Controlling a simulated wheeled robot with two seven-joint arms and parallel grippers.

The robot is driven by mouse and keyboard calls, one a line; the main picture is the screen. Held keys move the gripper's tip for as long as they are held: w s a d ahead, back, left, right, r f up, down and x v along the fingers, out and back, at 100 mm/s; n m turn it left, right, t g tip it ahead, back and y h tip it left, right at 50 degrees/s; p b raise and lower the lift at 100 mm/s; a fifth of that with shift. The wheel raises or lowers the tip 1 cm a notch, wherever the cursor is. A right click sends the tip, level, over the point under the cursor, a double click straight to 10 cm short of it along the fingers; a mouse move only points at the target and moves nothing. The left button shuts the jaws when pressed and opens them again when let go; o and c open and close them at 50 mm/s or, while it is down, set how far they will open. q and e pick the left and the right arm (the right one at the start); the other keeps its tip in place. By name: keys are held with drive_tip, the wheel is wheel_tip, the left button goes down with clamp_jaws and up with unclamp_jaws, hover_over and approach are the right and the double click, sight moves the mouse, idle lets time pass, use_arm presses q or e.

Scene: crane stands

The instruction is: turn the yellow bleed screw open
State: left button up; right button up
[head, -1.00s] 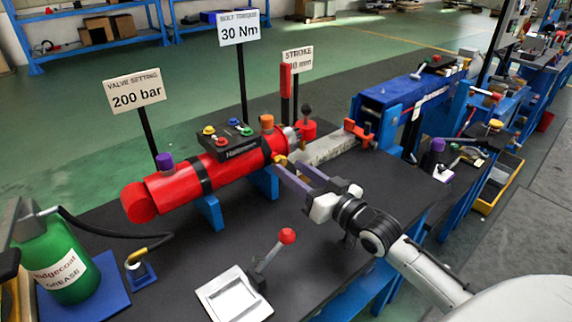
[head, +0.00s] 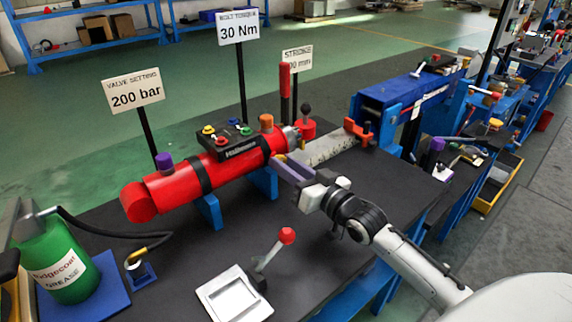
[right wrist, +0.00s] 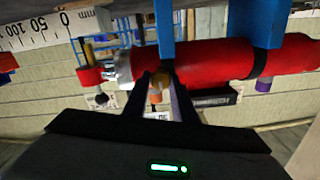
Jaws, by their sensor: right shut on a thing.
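The red cylinder (head: 205,178) lies across blue supports on the dark bench. The yellow bleed screw (head: 280,158) is small and sits low near the cylinder's right end, mostly covered by the fingers in the head view. My right gripper (head: 283,166) reaches it from the front right, its purple-grey fingers shut on the screw. In the right wrist view the screw's yellow head (right wrist: 160,78) shows between the fingertips, against the red body. How far it is turned cannot be told. My left gripper is not in view.
A red-knobbed lever (head: 287,236) on a white base stands at the front. A green grease container (head: 55,262) with a hose is at the left. A grey bar and a blue beam (head: 400,98) extend behind right. Bench between lever and cylinder is clear.

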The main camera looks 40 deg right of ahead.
drive_tip(key=n+p, duration=0.5)
drive_tip(key=n, duration=1.6)
drive_tip(key=shift+a+f, duration=0.1)
drive_tip(key=shift+a, duration=0.05)
drive_tip(key=shift+n, duration=0.4)
idle(0.4)
drive_tip(key=o, duration=1)
drive_tip(key=shift+s, duration=0.1)
drive_tip(key=shift+o, duration=0.2)
drive_tip(key=shift+f, duration=0.1)
